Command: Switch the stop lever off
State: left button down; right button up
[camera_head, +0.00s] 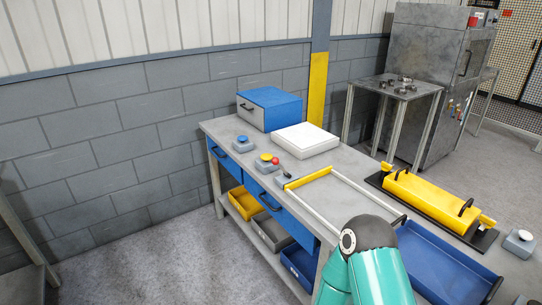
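A small lever with a dark handle (287,174) stands on a grey base on the workbench top, just left of the yellow-and-white frame. Its exact position, on or off, is too small to tell. Beside it is a grey control box (266,167) with a yellow top and a red knob. Farther back is a grey box with a blue button (243,139). A teal arm of mine with a dark joint cap shows at the bottom, over the bench's near end. Neither gripper is in view.
The grey workbench (220,127) carries a blue case (270,108), a white block (305,137) and a white-railed frame (350,200). A blue tray (445,265) and a yellow bar fixture (430,195) lie to the right. Floor left of the bench is clear.

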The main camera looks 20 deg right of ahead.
aim_at(276, 160)
jog(key=z, duration=0.35)
jog(key=i, duration=1.05)
jog(key=z, duration=0.5)
